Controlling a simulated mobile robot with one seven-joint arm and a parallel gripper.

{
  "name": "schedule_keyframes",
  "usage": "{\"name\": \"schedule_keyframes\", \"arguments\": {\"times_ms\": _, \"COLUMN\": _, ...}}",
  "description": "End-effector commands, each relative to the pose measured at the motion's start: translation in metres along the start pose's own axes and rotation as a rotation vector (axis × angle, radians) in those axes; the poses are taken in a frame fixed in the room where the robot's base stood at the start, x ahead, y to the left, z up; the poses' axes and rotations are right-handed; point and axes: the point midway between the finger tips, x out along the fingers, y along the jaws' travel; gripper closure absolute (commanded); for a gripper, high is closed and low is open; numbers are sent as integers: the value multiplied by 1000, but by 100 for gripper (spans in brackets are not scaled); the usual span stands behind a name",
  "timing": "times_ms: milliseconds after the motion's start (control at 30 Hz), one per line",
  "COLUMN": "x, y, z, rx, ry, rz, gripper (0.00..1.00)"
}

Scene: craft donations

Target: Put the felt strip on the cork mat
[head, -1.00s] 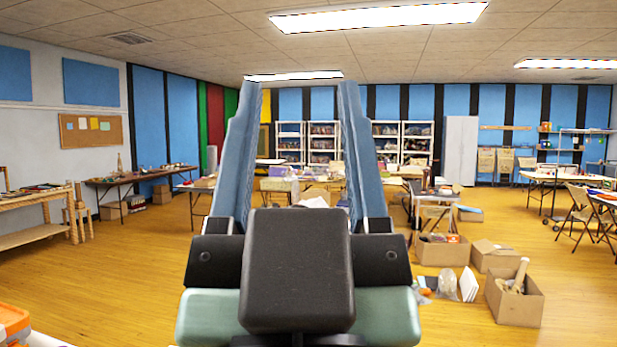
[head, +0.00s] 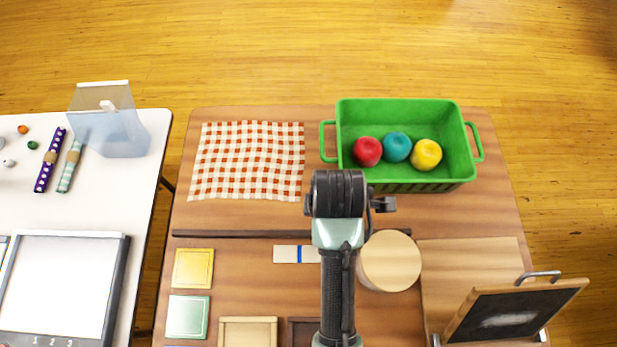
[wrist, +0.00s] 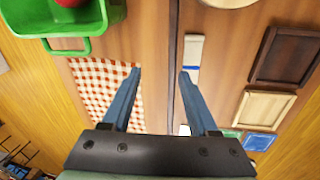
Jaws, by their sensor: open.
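No piece is clearly identifiable as the felt strip. The likeliest is a flat white strip with a blue band (head: 290,254), lying on the wooden table; it also shows in the wrist view (wrist: 194,50), partly behind a finger. The cork mat is not certain either; a plain tan square (head: 445,262) at the table's right may be it, partly covered by a small chalkboard. My gripper (wrist: 160,72) is open and empty above the table, its fingers either side of a long dark line. In the head view my arm hides the fingers and the strip's right end.
A green crate (head: 400,185) with red, teal and yellow balls stands at the back, beside a checked cloth (head: 248,160). A round wooden block (head: 389,261) is right of my arm. Yellow and green tiles (head: 187,317) and wooden trays lie in front. The chalkboard (head: 510,310) stands tilted.

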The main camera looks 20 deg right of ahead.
Motion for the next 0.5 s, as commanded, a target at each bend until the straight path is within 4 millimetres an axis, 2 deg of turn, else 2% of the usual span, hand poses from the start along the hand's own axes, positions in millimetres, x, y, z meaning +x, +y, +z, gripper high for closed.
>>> {"name": "schedule_keyframes", "arguments": {"times_ms": 33, "x": 8, "y": -23, "z": 8, "rx": -40, "ry": -11, "rz": -83, "gripper": 40}}
{"name": "schedule_keyframes", "arguments": {"times_ms": 133, "x": 16, "y": -49, "z": 15, "rx": -95, "ry": -16, "rz": -175, "gripper": 40}}
{"name": "schedule_keyframes", "arguments": {"times_ms": 267, "x": 32, "y": -60, "z": 18, "rx": -114, "ry": -17, "rz": -205, "gripper": 40}}
{"name": "schedule_keyframes", "arguments": {"times_ms": 500, "x": 75, "y": -67, "z": 19, "rx": -112, "ry": -16, "rz": -200, "gripper": 40}}
